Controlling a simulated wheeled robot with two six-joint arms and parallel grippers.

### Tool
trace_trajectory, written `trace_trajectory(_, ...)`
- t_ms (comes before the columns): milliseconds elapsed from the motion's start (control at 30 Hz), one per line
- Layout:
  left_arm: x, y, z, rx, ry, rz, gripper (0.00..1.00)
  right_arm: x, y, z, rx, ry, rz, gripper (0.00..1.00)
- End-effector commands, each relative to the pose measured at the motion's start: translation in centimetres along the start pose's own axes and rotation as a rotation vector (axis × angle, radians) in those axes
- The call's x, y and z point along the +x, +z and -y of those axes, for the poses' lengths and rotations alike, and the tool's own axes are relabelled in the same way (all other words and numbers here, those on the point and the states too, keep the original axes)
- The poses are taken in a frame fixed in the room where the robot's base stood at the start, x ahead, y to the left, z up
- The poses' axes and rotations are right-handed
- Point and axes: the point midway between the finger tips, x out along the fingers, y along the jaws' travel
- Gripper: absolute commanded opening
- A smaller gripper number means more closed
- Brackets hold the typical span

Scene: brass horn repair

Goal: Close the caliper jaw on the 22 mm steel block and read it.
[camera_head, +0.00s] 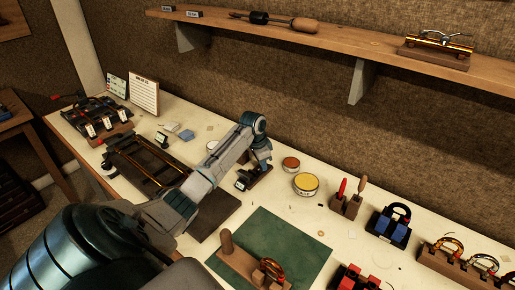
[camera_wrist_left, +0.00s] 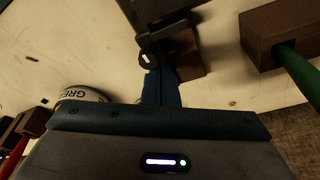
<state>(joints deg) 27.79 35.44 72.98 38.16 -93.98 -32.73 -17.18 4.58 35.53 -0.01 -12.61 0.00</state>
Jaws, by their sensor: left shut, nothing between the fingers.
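My left gripper (camera_head: 265,168) reaches in from the left, fingers pointing down at a small dark device on a brown base (camera_head: 258,178). This device, possibly the caliper, has a small pale label or display at its front left. In the left wrist view my gripper (camera_wrist_left: 161,90) is shut and empty, its blue fingertips by a black round knob (camera_wrist_left: 148,61) with a white mark and a brown block (camera_wrist_left: 190,60). I cannot tell whether they touch. I cannot make out the 22 mm steel block or any reading. My right gripper is not in view.
A tool stand (camera_head: 346,204) is further right. A dark tray with brass tubes (camera_head: 150,165) lies left, a green mat (camera_head: 285,240) in front. A shelf (camera_head: 350,50) runs above.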

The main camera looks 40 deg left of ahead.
Motion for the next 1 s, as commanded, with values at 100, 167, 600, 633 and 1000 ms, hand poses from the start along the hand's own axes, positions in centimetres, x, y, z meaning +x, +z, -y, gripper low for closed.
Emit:
trace_trajectory(100, -0.1, 0.2, -0.1, 0.000, 0.000, 0.000, 0.00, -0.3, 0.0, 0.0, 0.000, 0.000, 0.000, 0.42)
trace_trajectory(167, -0.1, 0.2, -0.1, 0.000, 0.000, 0.000, 0.00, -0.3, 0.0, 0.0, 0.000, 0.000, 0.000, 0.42)
trace_trajectory(600, -0.2, 0.8, -0.4, -0.001, 0.000, 0.000, 0.00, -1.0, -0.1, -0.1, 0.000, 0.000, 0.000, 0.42)
trace_trajectory(633, -0.2, 0.8, -0.5, -0.001, 0.000, 0.000, 0.00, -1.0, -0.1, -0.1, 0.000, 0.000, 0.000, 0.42)
trace_trajectory(1000, -0.3, 1.4, -0.8, 0.000, 0.000, 0.001, 0.00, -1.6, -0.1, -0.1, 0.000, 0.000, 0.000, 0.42)
